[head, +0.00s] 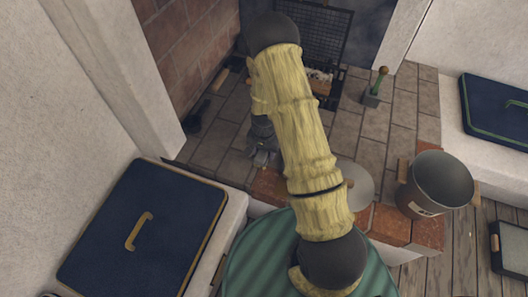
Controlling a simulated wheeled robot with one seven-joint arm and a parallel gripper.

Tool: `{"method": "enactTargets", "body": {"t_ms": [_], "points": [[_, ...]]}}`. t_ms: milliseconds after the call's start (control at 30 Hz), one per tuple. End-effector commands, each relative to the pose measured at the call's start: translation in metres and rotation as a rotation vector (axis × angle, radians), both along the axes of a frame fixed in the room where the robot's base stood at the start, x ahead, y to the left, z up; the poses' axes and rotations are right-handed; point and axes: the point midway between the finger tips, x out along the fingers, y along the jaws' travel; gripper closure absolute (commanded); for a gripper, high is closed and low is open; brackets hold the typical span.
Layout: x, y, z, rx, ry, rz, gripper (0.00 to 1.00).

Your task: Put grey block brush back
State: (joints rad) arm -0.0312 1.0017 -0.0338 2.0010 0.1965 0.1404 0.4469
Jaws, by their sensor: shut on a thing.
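In the head view, a small grey block (371,98) stands on the hearth tiles at the right of the fireplace, with a green handle (381,80) tipped by a tan knob rising from it. A dark brush (197,118) with a wooden handle (219,81) lies by the brick wall on the left. My gripper (264,159) points down low over the hearth, between the dark brush and the front edge. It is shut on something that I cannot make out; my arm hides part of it.
A dark metal bucket (440,180) with wooden grips stands on the brick edge at right. A pale round disc (354,187) is partly behind my arm. Tiles between the grey block and bucket are clear.

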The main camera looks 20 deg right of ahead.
Motion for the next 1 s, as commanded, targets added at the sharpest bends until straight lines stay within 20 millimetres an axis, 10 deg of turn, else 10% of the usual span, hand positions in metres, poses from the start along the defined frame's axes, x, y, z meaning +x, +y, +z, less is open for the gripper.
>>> {"method": "enactTargets", "body": {"t_ms": [933, 1000], "points": [[0.0004, 0.0, -0.0058, -0.001, -0.001, 0.0, 0.75], [0.0005, 0.0, -0.0058, 0.0, -0.001, 0.0, 0.43]]}}
